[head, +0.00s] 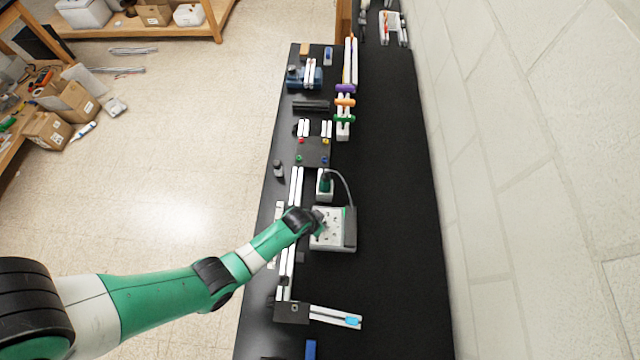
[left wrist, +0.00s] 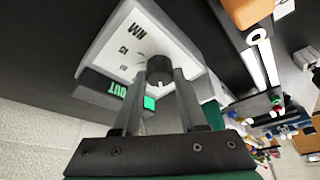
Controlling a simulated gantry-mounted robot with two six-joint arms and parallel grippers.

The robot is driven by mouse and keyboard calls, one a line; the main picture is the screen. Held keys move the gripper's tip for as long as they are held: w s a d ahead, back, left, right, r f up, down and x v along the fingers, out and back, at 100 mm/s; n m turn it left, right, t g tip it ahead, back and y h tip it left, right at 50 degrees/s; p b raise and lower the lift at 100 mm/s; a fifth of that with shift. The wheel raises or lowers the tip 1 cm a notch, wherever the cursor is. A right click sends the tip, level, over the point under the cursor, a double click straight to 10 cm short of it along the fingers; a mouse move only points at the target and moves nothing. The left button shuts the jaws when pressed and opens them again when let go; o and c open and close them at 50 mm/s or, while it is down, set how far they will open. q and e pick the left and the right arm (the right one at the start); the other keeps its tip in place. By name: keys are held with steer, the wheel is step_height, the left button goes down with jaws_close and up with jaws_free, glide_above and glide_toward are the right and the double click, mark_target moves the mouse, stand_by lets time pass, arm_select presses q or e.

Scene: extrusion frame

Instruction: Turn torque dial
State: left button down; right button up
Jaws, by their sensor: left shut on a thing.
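The torque dial (left wrist: 160,69) is a small dark round knob on the white, marked face of a control box (left wrist: 190,45). My left gripper (left wrist: 159,78) has its two dark fingers on either side of the knob and is shut on it. In the head view the white box (head: 331,240) sits on the black bench, and my left gripper (head: 318,222) reaches its left part from the left. The dial is hidden there behind the gripper. A green lit square and green lettering show on the dark strip beside the face. My right gripper is not in view.
A green tool in a white holder (head: 325,186), with a grey cable, stands just behind the box. White extrusion bars (head: 294,200) run along the bench's left side. A dark plate with coloured knobs (head: 313,152) lies farther back. The bench right of the box is clear.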

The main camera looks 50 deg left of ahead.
arm_select(q)
steer(key=shift+d+f+n+g+y, duration=0.1)
steer(key=shift+n+g+y, duration=0.4)
steer(key=shift+n, duration=1.4)
steer(key=shift+c, duration=2.4)
jaws_free()
steer(key=shift+o, duration=0.2)
